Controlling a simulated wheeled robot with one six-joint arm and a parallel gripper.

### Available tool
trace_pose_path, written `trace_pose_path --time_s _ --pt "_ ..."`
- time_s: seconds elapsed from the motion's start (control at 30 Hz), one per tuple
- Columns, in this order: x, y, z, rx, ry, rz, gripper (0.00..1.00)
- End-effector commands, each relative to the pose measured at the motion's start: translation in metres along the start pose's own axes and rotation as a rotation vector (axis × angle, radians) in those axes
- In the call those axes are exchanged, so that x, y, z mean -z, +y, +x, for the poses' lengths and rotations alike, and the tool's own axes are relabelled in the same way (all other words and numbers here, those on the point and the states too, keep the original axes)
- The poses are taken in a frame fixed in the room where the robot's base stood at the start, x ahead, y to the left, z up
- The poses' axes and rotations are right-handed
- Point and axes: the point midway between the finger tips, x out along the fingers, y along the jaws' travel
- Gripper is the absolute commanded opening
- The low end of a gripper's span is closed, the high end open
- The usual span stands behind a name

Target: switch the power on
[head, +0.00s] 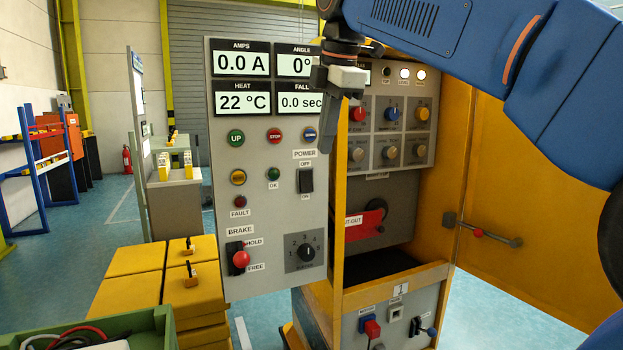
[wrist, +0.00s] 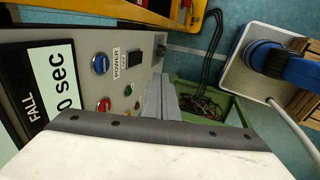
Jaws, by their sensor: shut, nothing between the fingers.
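The grey control panel (head: 262,200) stands upright in the middle of the head view. Its power switch (head: 306,181) is a black rocker between an OFF label above and a label below that is too small to read surely. The switch also shows in the wrist view (wrist: 135,58), beside the POWER label. My gripper (head: 327,140) is shut and empty, with its fingers pointing down in front of the panel's right edge, above and right of the switch. In the wrist view the closed fingers (wrist: 161,97) appear apart from the switch.
Other panel controls include a green UP button (head: 236,137), a red STOP button (head: 274,135), a brake lever (head: 240,258) and a rotary selector (head: 306,252). A yellow cabinet (head: 510,200) stands at the right. A green crate (head: 140,325) is at the lower left.

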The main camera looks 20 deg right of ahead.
Motion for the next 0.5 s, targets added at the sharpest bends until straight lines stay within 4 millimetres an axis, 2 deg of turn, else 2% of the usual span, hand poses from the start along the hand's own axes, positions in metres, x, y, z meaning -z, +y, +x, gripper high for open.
trace_pose_path --time_s 0.37,0.5 --pt "0.0003 0.0011 -0.0005 0.001 0.000 -0.007 0.00" --pt "0.0003 0.0011 0.0057 0.000 0.000 -0.007 0.00"
